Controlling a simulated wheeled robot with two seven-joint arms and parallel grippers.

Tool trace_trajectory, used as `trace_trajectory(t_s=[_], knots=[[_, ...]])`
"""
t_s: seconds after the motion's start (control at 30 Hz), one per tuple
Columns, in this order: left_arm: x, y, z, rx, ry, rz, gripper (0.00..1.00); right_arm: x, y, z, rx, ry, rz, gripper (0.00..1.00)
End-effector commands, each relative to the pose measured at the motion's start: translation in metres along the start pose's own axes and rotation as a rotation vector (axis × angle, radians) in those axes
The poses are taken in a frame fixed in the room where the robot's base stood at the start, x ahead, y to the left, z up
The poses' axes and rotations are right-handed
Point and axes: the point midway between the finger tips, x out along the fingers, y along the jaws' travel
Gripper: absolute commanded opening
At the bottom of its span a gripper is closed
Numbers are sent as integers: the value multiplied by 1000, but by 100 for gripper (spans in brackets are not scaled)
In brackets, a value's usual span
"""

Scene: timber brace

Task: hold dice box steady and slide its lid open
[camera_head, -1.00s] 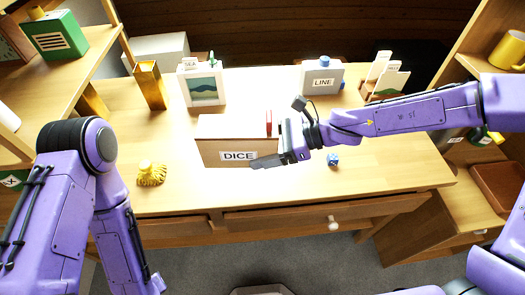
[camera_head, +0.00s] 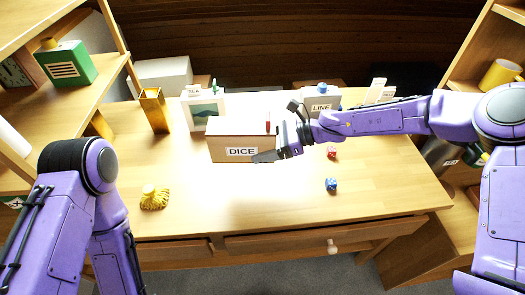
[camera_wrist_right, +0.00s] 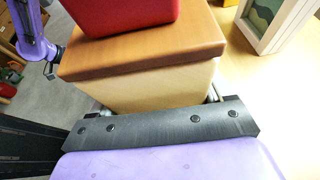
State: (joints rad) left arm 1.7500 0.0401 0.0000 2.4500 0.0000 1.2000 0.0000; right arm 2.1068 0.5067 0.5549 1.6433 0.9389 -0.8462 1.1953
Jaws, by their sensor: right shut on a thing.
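The tan dice box (camera_head: 222,151) with a DICE label is at the middle of the desk, toward the back. Its brown lid (camera_head: 235,126) covers the top, with a red upright piece (camera_head: 268,122) at the right end. My right gripper (camera_head: 270,154) reaches in from the right and is shut on the box's right end. In the right wrist view the box body (camera_wrist_right: 140,92) sits between the fingers, below the lid (camera_wrist_right: 150,50) and the large red piece (camera_wrist_right: 125,14). Whether the box touches the desk is unclear. My left gripper is out of frame, below my left forearm.
A red die (camera_head: 331,152) and a blue die (camera_head: 331,184) lie right of the box. A yellow tasselled object (camera_head: 154,198) is front left. A picture frame (camera_head: 203,112), brass vase (camera_head: 153,108) and LINE box (camera_head: 318,103) stand behind. The front middle desk is clear.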

Motion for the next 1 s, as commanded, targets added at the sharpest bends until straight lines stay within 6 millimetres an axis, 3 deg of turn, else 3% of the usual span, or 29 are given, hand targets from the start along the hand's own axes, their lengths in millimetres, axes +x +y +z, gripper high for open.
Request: trace_trajectory(t_s=[0.43, 1.0], knots=[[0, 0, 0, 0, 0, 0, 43, 1, -9, -1, 0, -1, 0, 39], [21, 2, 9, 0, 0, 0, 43, 16, -9, -39, 0, -1, 0, 39]])
